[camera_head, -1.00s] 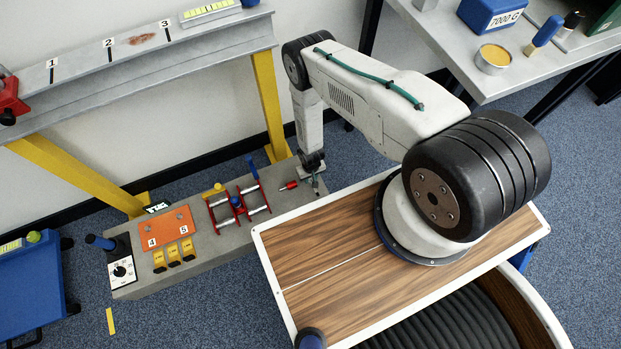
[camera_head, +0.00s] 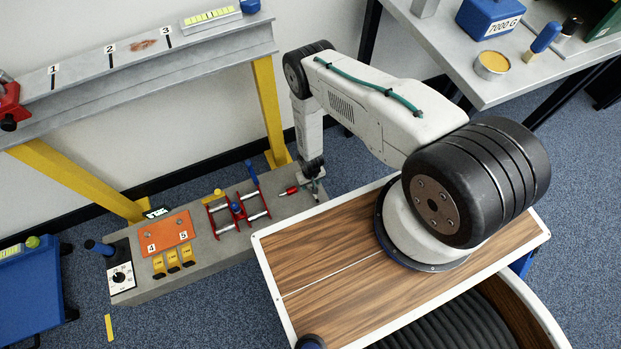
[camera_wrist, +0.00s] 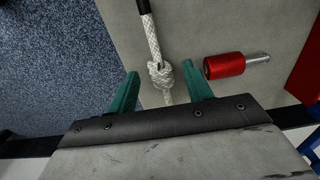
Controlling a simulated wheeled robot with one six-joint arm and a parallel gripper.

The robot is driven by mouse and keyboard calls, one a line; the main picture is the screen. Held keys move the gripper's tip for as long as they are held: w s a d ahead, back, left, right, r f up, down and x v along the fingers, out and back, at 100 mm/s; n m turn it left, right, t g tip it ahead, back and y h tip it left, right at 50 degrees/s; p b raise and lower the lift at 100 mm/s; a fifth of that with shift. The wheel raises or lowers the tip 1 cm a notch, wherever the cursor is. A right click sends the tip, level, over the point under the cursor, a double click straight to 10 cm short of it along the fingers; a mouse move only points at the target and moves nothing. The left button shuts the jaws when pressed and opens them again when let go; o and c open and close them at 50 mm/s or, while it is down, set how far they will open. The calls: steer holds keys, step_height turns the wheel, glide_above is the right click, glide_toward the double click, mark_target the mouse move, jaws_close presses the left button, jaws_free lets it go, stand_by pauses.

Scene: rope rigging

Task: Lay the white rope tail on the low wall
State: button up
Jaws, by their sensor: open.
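The white rope tail (camera_wrist: 152,40) lies along the grey top of the low wall (camera_wrist: 117,12) in the wrist view. It has a knot (camera_wrist: 160,75) and a black sleeve at its upper end. My gripper (camera_wrist: 161,80) is open, with one green finger on each side of the rope near the knot. The rope below the knot is hidden behind my gripper body. In the head view my gripper (camera_head: 316,185) is low over the right end of the low wall (camera_head: 200,262), and the rope there is too small to make out.
A red cylinder with a metal pin (camera_wrist: 226,66) lies right of the rope. Red frames with metal rods (camera_head: 237,212), an orange plate (camera_head: 167,233) and yellow tags (camera_head: 173,260) are on the wall further left. A yellow-legged bench (camera_head: 140,60) stands behind. Blue carpet lies around.

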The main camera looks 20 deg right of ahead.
steer(key=w+r, duration=0.4)
steer(key=r, duration=0.8)
steer(key=w+r, duration=0.4)
steer(key=r, duration=0.7)
step_height(320, 180, up, 57)
steer(key=t, duration=0.1)
glide_above(311, 185)
steer(key=s+d, duration=0.3)
steer(key=s+r, duration=0.3)
steer(key=s, duration=0.6)
steer(key=s+r, duration=0.4)
steer(key=s, duration=0.6)
steer(key=shift+d+r, duration=0.25)
steer(key=shift+r, duration=0.05)
